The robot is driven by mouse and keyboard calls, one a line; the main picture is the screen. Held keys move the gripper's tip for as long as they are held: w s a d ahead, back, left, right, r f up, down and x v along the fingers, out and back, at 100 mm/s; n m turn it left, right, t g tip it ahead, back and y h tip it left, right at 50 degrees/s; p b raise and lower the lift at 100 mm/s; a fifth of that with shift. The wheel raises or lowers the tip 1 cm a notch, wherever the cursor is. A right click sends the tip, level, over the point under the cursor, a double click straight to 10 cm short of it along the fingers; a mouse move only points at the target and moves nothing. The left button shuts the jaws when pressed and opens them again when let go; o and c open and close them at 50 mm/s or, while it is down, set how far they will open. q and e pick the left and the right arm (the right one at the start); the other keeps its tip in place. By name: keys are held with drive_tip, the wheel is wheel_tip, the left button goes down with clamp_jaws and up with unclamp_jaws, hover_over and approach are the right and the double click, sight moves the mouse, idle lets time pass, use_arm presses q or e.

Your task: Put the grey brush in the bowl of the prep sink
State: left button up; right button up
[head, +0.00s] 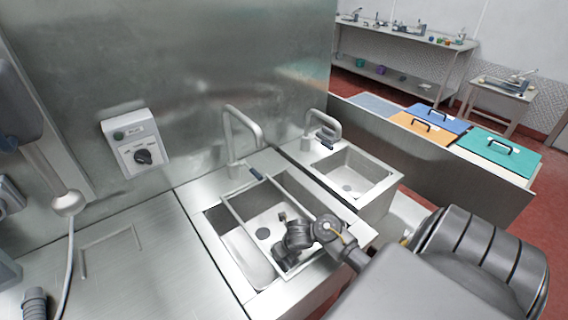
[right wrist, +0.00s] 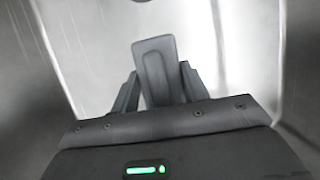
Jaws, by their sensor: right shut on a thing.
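The large sink bowl (head: 247,258) is in the middle of the head view, with a thin metal frame across it and a dark drain inside. A smaller sink bowl (head: 350,172) lies to its right; I cannot tell for sure which one is the prep sink. My right gripper (head: 284,262) reaches down over the right part of the large bowl. In the right wrist view, it is shut on the grey brush (right wrist: 154,62), whose flat grey end stands up between the fingers. Pale bowl walls surround it. The brush cannot be made out in the head view. My left gripper is out of view.
A tall tap (head: 240,140) stands behind the large bowl and another tap (head: 322,127) behind the small one. A steel counter (head: 140,255) is at left, below a wall control box (head: 136,143). Coloured lids (head: 495,150) lie beyond a low partition at right.

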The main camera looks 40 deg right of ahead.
drive_tip(key=shift+f, duration=0.25)
drive_tip(key=o, duration=1)
drive_tip(key=shift+c, duration=0.2)
drive_tip(key=shift+r, duration=0.15)
drive_tip(key=shift+r+p, duration=0.3)
drive_tip(key=p+v, duration=0.6)
drive_tip(key=v, duration=0.4)
drive_tip(key=shift+s+r, duration=0.1)
drive_tip(key=shift+r, duration=0.3)
drive_tip(key=shift+s+a+r, duration=0.1)
drive_tip(key=shift+s+r, duration=0.15)
drive_tip(key=shift+r, duration=0.1)
